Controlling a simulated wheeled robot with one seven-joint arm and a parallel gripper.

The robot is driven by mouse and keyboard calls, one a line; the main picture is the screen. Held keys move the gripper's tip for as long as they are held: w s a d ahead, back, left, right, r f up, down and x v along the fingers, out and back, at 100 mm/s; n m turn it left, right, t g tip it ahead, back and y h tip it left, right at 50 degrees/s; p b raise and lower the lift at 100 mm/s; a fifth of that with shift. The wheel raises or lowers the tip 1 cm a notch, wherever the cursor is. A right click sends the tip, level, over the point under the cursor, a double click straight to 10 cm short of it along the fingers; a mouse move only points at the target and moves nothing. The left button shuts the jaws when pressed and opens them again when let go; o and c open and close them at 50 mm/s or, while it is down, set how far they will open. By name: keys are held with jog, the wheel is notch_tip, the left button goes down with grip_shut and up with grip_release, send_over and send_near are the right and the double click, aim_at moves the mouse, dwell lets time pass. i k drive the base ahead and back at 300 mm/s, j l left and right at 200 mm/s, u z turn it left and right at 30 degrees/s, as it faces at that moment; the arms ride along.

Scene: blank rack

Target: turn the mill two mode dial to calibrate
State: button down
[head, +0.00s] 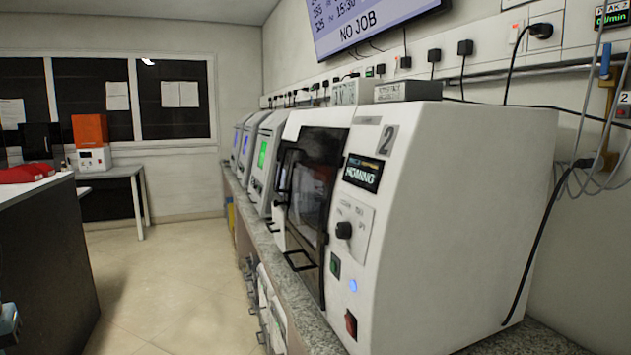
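The mill marked 2 (455,205) is a white machine on the granite counter at right centre. Its small screen (362,173) reads HOMING. The black round mode dial (344,229) sits on a pale plate below the screen. Small labels surround the dial, too blurred to read, and I cannot tell which one it points to. The mill's dark glass door (308,190) is left of the dial and looks shut. My gripper is not recognisable in this view, and nothing touches the dial.
Below the dial are a green switch (335,265), a blue light (353,286) and a red switch (351,324). A black door handle (299,261) sticks out nearby. More mills (262,160) stand farther along. A dark counter (45,265) is at left; the aisle floor (165,275) is clear.

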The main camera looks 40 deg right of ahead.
aim_at(343, 229)
jog(key=z, duration=1.7)
